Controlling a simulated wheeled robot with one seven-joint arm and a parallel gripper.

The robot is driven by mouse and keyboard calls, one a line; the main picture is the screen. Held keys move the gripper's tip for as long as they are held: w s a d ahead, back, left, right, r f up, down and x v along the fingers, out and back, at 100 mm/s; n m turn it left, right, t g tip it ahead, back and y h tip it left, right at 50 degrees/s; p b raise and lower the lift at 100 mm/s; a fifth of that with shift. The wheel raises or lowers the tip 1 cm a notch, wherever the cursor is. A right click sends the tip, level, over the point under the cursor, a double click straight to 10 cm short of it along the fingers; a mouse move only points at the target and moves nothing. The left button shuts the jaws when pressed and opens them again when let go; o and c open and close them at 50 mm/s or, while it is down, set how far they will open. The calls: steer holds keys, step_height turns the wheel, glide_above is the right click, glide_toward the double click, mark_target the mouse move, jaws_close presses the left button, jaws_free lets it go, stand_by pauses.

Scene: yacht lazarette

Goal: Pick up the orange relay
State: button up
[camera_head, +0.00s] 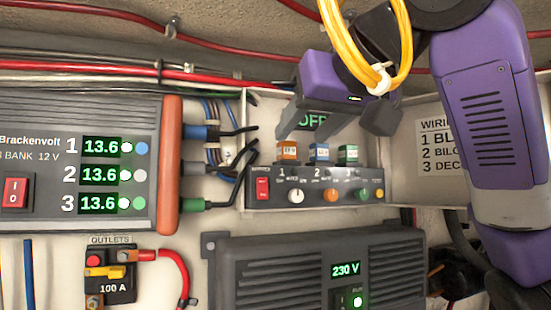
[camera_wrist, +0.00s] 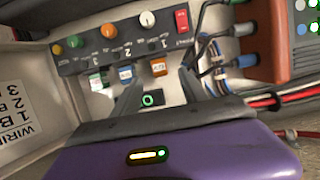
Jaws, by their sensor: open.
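The orange relay (camera_head: 287,151) sits upright at the left end of a row on top of the dark control box (camera_head: 330,193), above position 1. In the wrist view, which is upside down, the orange relay (camera_wrist: 159,68) lies beyond the fingertips, between their lines. My gripper (camera_head: 303,137) is open, with its fingers hanging just above the relays; its fingers also show in the wrist view (camera_wrist: 158,84). Nothing shows between the fingers. A blue relay (camera_head: 319,153) stands beside the orange one, close to one fingertip, and a green relay (camera_head: 348,154) stands further right.
Plugs and cables from the Brackenvolt charger (camera_head: 75,160) reach close to the control box's left side. A 230 V unit (camera_head: 318,270) lies below. Red cables run along the wall above.

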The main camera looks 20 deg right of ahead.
mark_target(290, 143)
steer(key=p+x, duration=0.1)
steer(key=x, duration=0.1)
steer(key=p+x, duration=0.1)
steer(key=x, duration=0.2)
steer(key=p+x, duration=0.1)
steer(key=x, duration=0.1)
steer(key=shift+w+d+r, duration=0.1)
steer(key=shift+w+r, duration=0.15)
steer(key=shift+r, duration=0.05)
steer(key=shift+w+f+p, duration=0.2)
steer(key=shift+w+p, duration=0.1)
steer(key=shift+w, duration=0.05)
jaws_close()
